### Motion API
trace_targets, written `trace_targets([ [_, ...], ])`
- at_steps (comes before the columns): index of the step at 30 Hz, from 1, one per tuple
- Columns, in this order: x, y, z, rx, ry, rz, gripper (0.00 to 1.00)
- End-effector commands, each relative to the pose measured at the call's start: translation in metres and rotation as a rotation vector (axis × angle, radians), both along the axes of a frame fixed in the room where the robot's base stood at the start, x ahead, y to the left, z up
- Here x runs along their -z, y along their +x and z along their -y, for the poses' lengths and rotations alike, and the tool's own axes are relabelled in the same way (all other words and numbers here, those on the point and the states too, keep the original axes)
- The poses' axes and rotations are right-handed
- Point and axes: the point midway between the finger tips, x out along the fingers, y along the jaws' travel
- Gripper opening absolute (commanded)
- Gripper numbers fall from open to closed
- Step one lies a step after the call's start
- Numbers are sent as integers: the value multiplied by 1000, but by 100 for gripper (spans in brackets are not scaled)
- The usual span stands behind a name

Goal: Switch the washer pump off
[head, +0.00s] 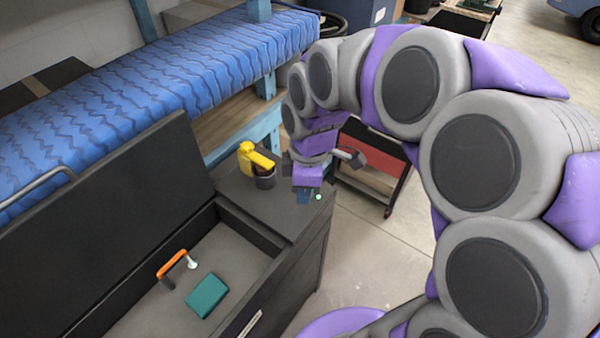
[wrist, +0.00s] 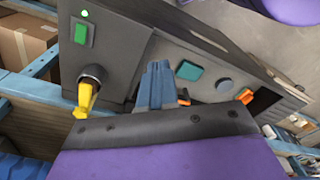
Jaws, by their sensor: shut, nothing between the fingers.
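The parts washer is a dark cabinet with its lid (head: 120,215) open and tilted back. In the wrist view, its side deck (wrist: 115,45) bears a green switch (wrist: 80,33) beside a small lit green lamp (wrist: 84,13). A glowing green dot, likely this lamp, shows beside my gripper in the head view (head: 318,197); the switch is hidden there. My gripper (head: 303,197) is shut and empty at the deck's right end. In the wrist view, its blue fingers (wrist: 156,68) point over the washer, right of the switch and apart from it. I cannot tell the switch's position.
A yellow spout (head: 250,158) in a black base stands on the deck. The basin (head: 190,315) holds a teal block (head: 207,295) and an orange-handled tool (head: 172,264). A blue-covered shelf (head: 170,95) runs behind. A red cart (head: 372,160) stands beyond; open floor lies right.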

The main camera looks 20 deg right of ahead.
Motion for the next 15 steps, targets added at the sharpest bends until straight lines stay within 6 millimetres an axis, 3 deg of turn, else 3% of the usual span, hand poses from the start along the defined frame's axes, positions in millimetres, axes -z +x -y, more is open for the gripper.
trace_targets([
  [3,9,49,9,-246,16,48,0],
  [9,32,119,34,-627,1,129,0],
  [15,55,158,67,-868,-31,168,0],
])
